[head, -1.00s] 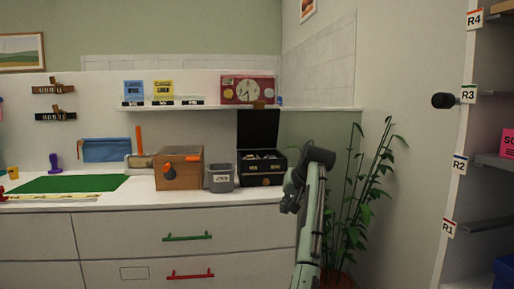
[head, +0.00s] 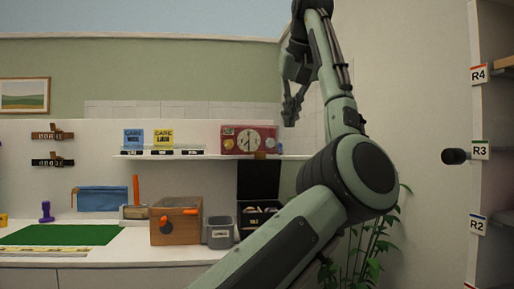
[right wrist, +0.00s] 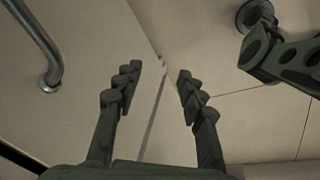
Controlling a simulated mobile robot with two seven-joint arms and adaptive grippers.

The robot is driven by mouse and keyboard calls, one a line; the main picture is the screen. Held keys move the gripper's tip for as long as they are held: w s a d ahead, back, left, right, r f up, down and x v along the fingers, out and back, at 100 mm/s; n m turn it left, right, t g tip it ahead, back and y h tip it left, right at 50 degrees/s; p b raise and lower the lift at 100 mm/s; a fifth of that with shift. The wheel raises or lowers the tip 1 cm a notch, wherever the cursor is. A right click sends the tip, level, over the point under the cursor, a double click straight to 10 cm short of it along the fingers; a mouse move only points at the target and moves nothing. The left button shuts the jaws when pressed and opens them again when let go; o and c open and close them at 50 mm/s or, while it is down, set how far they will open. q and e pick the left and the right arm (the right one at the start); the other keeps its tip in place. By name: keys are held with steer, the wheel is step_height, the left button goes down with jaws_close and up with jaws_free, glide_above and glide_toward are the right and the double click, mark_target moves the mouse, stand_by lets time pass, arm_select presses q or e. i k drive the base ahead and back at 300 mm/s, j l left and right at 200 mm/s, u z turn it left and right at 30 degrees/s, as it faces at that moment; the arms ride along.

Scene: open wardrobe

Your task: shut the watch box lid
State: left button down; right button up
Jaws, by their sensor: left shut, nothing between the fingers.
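The black watch box (head: 249,220) stands on the counter with its dark lid (head: 258,181) raised upright at the back. Pale items show inside it. My arm covers its lower right part in the head view.
A grey bin (head: 219,232) and a wooden box (head: 176,222) stand left of the watch box. A plant (head: 375,245) is at the right. A grey handle (right wrist: 43,45) shows in the right wrist view.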

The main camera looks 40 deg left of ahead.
mark_target(258, 178)
steer(key=i+j, duration=0.25)
steer(key=j, duration=0.15)
steer(key=i+j, duration=0.2)
steer(key=j, duration=0.2)
steer(key=i+j, duration=0.25)
steer(key=j, duration=0.15)
steer(key=i+j, duration=0.2)
steer(key=j, duration=0.2)
